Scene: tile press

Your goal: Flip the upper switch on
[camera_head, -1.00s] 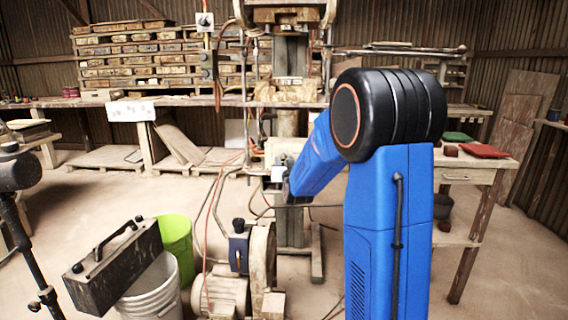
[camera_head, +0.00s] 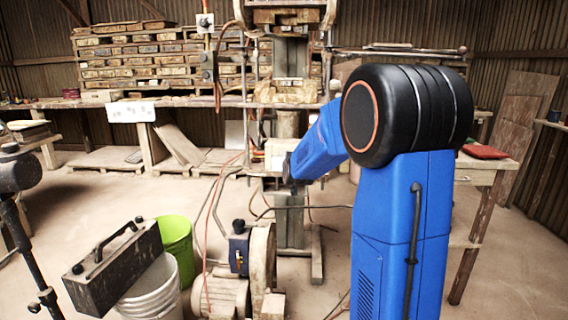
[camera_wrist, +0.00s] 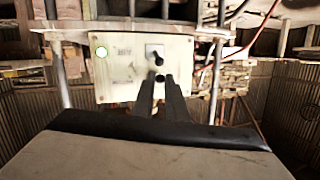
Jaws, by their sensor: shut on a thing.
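The upper switch (camera_wrist: 158,57) is a short black lever on a light plate, pointing down. A small dark knob (camera_wrist: 160,78) sits just below it, between the fingertips. My gripper (camera_wrist: 160,80) has two dark fingers reaching up to the panel, shut on this small knob; the exact contact is hard to see.
A grey motor unit (camera_head: 262,255) stands on the floor before the press. A white bucket (camera_head: 150,290), a green bucket (camera_head: 178,240) and a dark toolbox (camera_head: 115,265) are at left. A table with a red item (camera_head: 485,152) is at right. Hoses and cables run near the panel.

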